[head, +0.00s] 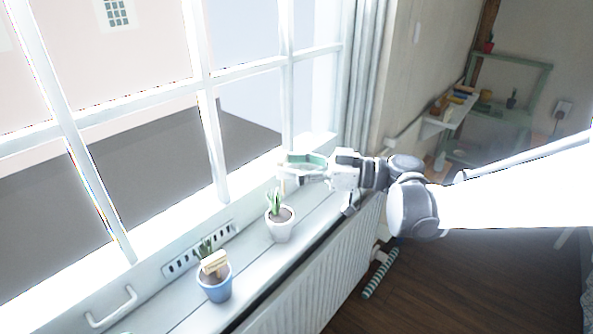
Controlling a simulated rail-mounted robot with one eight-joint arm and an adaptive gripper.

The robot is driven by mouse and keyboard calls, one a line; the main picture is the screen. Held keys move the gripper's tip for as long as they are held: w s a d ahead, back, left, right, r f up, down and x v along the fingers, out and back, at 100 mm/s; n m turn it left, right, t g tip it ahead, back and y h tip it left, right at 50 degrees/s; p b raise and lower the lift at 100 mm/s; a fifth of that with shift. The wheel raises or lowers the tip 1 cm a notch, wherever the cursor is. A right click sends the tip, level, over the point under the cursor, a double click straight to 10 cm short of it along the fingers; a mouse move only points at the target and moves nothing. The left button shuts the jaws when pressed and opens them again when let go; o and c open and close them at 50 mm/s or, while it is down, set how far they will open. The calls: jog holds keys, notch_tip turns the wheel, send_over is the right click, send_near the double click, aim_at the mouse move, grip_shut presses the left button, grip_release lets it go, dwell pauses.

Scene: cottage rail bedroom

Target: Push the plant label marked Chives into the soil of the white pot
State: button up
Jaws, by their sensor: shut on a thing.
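The white pot (280,231) stands upright on the windowsill, with dark soil and a green plant (275,201) in it. My gripper (284,173) is above the white pot, over the plant's leaves and apart from the soil. It is shut on a small pale thing at its fingertips, which seems to be the plant label. The label is mostly hidden and too small and washed out for any lettering to be read.
A blue pot (215,288) with a plant and a tan label (214,262) stands nearer on the sill (185,318). The window (210,140) runs behind the pots, with a metal handle (112,308) low on it. A radiator (320,285) is below the sill. Shelves (450,118) stand far right.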

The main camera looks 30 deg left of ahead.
jog(key=shift+d+b, duration=0.1)
jog(key=shift+b, duration=0.2)
jog(key=shift+f+b, duration=2.15)
jog(key=shift+f, duration=0.8)
jog(key=shift+b, duration=0.45)
jog(key=shift+f+b, duration=2.1)
jog(key=shift+f, duration=0.75)
jog(key=o, duration=0.8)
jog(key=shift+o, duration=0.2)
jog(key=v, duration=1.2)
